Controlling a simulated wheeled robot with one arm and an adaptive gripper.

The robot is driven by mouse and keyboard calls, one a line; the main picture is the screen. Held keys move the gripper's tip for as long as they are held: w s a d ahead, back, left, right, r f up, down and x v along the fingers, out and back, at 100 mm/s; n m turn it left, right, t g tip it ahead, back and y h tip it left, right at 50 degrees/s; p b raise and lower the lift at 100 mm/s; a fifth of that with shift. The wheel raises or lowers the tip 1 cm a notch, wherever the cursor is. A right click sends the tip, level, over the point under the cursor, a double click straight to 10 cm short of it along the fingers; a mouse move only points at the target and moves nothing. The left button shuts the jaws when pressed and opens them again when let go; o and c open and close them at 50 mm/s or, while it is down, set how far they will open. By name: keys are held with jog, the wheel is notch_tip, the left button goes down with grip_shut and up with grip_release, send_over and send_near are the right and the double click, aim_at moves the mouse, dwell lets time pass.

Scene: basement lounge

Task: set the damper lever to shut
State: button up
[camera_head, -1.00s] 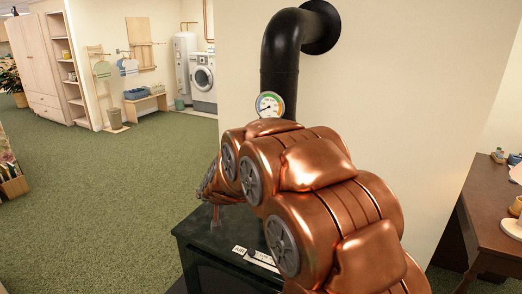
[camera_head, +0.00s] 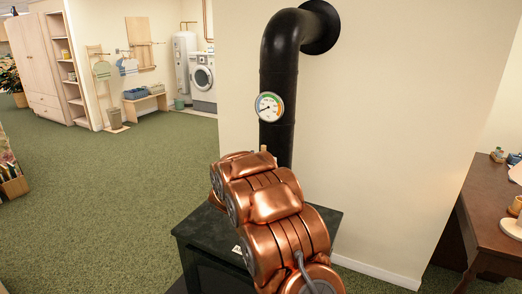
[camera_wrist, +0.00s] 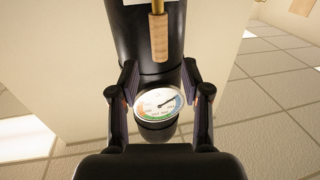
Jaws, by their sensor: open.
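The damper lever (camera_wrist: 159,38) shows in the wrist view as a brass rod with a wooden grip, in front of the black stovepipe (camera_wrist: 120,35). The grip points down in that picture, and the rod runs out at the top edge. My gripper (camera_wrist: 160,78) is open, with one finger on each side of the pipe and nothing between the pads that I can see held. The grip's end lies just above the fingertips' gap. In the head view a small wooden tip (camera_head: 263,148) shows above my arm, possibly the lever; my arm hides the gripper there.
A round dial gauge (camera_head: 269,107) sits on the pipe and also shows between my fingers in the wrist view (camera_wrist: 159,104). The black stove (camera_head: 325,218) stands below my arm. A desk (camera_head: 480,215) is at the right. The green carpet at left is open.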

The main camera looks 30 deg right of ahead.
aim_at(263, 149)
jog(key=shift+p+x, duration=0.95)
jog(key=shift+x, duration=2.5)
jog(key=shift+f, duration=0.1)
jog(key=shift+c, duration=0.4)
grip_shut()
